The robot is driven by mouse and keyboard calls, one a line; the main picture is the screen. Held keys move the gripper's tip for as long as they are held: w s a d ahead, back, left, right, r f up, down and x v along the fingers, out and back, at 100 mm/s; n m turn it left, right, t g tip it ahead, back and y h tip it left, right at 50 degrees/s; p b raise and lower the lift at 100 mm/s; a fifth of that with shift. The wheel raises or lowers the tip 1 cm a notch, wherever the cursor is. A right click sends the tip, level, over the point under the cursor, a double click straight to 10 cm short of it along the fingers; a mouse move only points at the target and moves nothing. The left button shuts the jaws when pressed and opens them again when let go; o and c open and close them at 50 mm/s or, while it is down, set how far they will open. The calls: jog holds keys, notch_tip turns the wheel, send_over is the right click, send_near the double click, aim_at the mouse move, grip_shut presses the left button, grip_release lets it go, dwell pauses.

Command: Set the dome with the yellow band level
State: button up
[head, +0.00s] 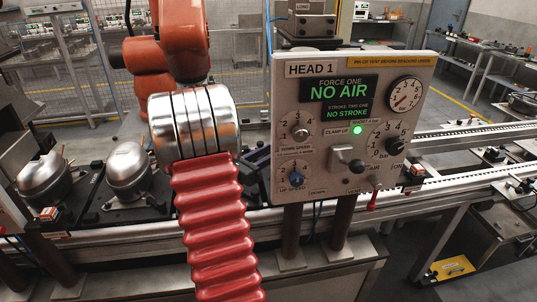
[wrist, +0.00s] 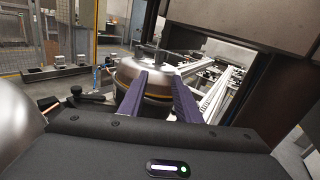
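The dome with the yellow band (wrist: 155,75) is a shiny metal dome ahead of my gripper in the wrist view. Its thin yellow band shows low on it, between the fingers, and dark fittings stand on its top. Its tilt is hard to judge. My gripper (wrist: 160,74) has two purple fingers apart, reaching toward the dome and overlapping its near side. The dome looks wider than the gap, and I see nothing gripped. Whether the fingertips touch it I cannot tell. In the head view my arm and the control panel hide this dome.
Two other metal domes (head: 128,170) (head: 42,178) sit at left on dark pallets. A conveyor rail (head: 460,135) runs right. Another metal surface (wrist: 15,120) is close at left in the wrist view.

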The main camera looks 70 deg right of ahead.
jog(key=shift+d, duration=0.15)
jog(key=x, duration=1.3)
jog(key=shift+s+d, duration=0.2)
jog(key=shift+c, duration=0.2)
grip_shut()
jog(key=shift+r, duration=0.6)
dwell(1.3)
jog(key=shift+w+d+m+g, duration=0.35)
jog(key=shift+d+m, duration=0.2)
jog(key=shift+m, duration=0.15)
dwell(0.6)
jog(key=shift+s+a, duration=0.25)
jog(key=shift+a, duration=0.15)
dwell(0.6)
